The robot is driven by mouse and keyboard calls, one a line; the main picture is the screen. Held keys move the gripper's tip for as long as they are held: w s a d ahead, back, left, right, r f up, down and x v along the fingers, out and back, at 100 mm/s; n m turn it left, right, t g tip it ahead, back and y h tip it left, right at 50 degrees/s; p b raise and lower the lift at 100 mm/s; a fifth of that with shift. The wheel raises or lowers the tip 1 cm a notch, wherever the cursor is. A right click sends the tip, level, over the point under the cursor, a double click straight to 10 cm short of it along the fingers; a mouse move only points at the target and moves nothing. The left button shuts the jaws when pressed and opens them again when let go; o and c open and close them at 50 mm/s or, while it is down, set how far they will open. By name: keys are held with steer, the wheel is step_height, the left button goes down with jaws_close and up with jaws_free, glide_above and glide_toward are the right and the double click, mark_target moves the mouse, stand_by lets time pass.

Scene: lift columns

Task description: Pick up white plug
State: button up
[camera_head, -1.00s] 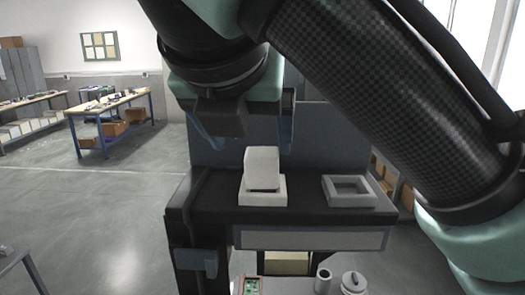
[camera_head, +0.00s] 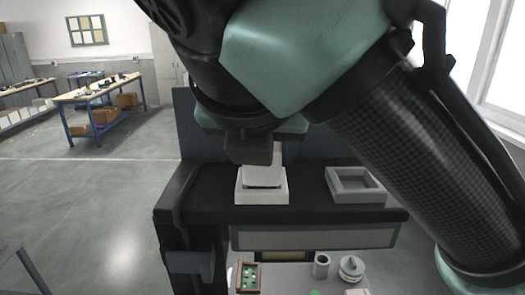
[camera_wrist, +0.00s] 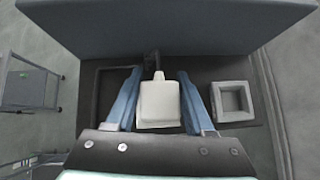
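The white plug (camera_head: 264,177) is a pale block standing in a square white base (camera_head: 262,196) on the black worktop. My arm hides its upper part in the head view. In the wrist view the white plug (camera_wrist: 159,103) lies between the two blue fingers of my gripper (camera_wrist: 160,74). The fingers are apart, with a visible gap on each side of the plug. In the head view my gripper is above and around the plug, its fingers mostly hidden.
An empty square white frame (camera_head: 356,185) sits to the right on the worktop (camera_head: 310,205). A dark blue panel (camera_wrist: 160,25) rises behind. A lower shelf holds a green board (camera_head: 249,277), a grey cup (camera_head: 321,266) and a lidded round item (camera_head: 351,268).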

steer(key=shift+w+a+f, duration=0.1)
steer(key=shift+w+a, duration=0.1)
steer(key=shift+c, duration=1.2)
steer(key=shift+w, duration=0.1)
steer(key=shift+c, duration=1.2)
steer(key=shift+d, duration=0.15)
jaws_close()
step_height(320, 180, up, 10)
steer(key=b, duration=0.2)
steer(key=shift+b, duration=0.3)
